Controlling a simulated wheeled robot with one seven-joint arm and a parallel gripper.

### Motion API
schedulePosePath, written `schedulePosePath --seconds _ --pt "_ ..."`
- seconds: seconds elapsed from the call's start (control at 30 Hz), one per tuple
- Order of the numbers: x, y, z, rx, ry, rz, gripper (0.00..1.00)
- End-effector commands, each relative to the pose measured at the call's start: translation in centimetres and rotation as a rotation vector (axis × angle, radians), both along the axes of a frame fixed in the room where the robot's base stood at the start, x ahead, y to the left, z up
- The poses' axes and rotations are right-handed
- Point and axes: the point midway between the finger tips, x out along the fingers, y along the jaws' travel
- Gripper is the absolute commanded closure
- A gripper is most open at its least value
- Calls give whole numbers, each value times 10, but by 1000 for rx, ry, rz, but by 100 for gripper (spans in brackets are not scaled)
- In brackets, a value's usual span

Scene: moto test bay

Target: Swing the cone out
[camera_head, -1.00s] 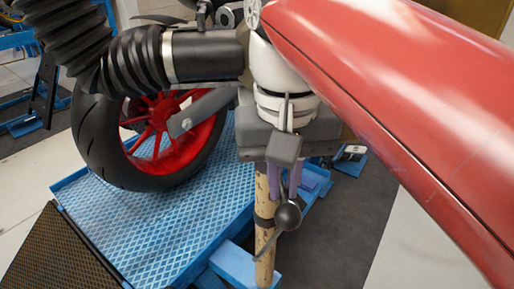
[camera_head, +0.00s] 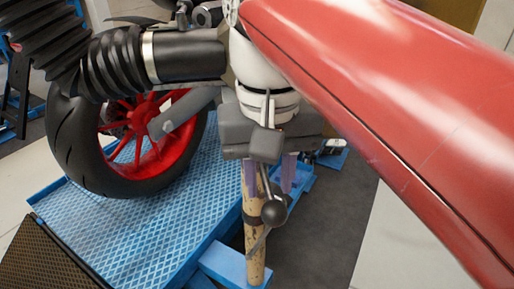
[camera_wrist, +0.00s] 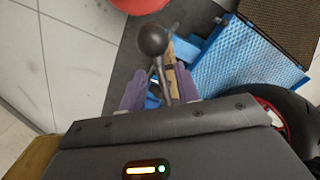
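A black ribbed hose (camera_head: 105,62) ends in a wide dark cylinder (camera_head: 185,55) with a metal band, beside the rear wheel; it may be the cone, but I cannot tell for sure. Below it stands a tan post (camera_head: 253,235) with a dark collar. A lever with a dark ball knob (camera_head: 273,212) is by the post; the knob (camera_wrist: 153,40) also shows in the wrist view. My gripper (camera_head: 269,185) points down at the post. In the wrist view its purple fingers (camera_wrist: 159,90) are apart, with the lever's rod between them. Contact is unclear.
A motorcycle wheel (camera_head: 130,140) with a red rim stands on a blue textured platform (camera_head: 150,225). A dark grating (camera_head: 40,260) lies at the lower left. A blue block (camera_head: 232,265) is at the post's foot. Dark floor (camera_head: 325,235) is clear to the right.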

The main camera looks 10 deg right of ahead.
Motion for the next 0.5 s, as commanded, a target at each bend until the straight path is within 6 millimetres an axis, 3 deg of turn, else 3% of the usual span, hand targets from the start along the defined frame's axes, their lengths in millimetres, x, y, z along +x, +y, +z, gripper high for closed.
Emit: schedulePosePath --seconds 0.17,0.5 --pt "1 0 14 1 -2 0 68" --pt "0 1 69 1 -3 0 68"
